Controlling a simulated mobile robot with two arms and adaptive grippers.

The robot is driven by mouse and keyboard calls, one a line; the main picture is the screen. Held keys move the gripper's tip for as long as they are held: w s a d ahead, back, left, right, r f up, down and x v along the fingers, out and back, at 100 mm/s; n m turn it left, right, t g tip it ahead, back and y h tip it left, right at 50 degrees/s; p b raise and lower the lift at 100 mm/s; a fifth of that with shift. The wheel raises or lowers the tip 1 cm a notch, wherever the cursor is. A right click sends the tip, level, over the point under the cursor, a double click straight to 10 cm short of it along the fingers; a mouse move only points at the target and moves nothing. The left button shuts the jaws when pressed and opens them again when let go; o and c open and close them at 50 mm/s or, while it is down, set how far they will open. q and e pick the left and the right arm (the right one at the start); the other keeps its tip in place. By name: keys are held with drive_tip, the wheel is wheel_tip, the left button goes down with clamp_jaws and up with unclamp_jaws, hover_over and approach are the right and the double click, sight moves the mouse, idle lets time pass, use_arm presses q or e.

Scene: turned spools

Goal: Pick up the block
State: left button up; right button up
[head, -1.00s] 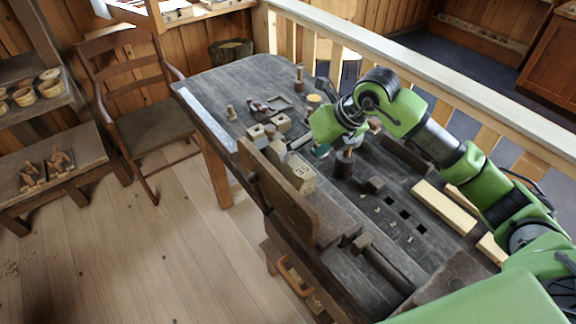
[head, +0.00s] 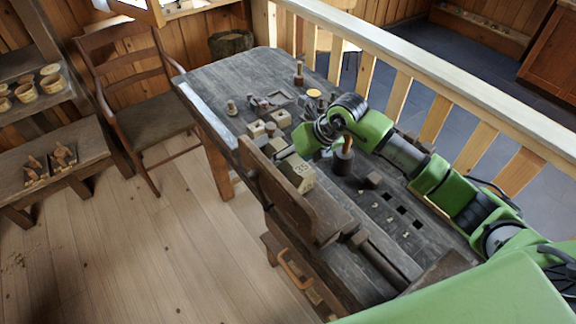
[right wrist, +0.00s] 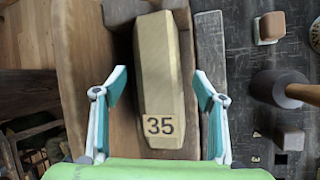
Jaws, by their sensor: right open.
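The block is a long pale wooden piece with chamfered corners and a "35" label. It lies against the dark upright board of the bench in the head view (head: 298,172). In the right wrist view the block (right wrist: 162,85) runs lengthwise up the middle of the picture. My right gripper (right wrist: 160,88) is open, with one teal-padded finger on each side of the block and a visible gap on both sides. In the head view the right gripper (head: 298,153) is just beyond the block, its fingers mostly hidden by the hand. My left gripper is not in view.
A dark mallet (head: 343,160) with a wooden handle stands close to the right of the gripper. The dark upright board (head: 270,185) borders the block on the left. Small wooden blocks (head: 281,118) and pegs stand farther back. Square holes (head: 402,210) show in the bench top.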

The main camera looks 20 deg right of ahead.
drive_tip(key=shift+f+b, duration=0.25)
drive_tip(key=shift+b, duration=0.05)
drive_tip(key=shift+c, duration=0.3)
drive_tip(key=c, duration=1.2)
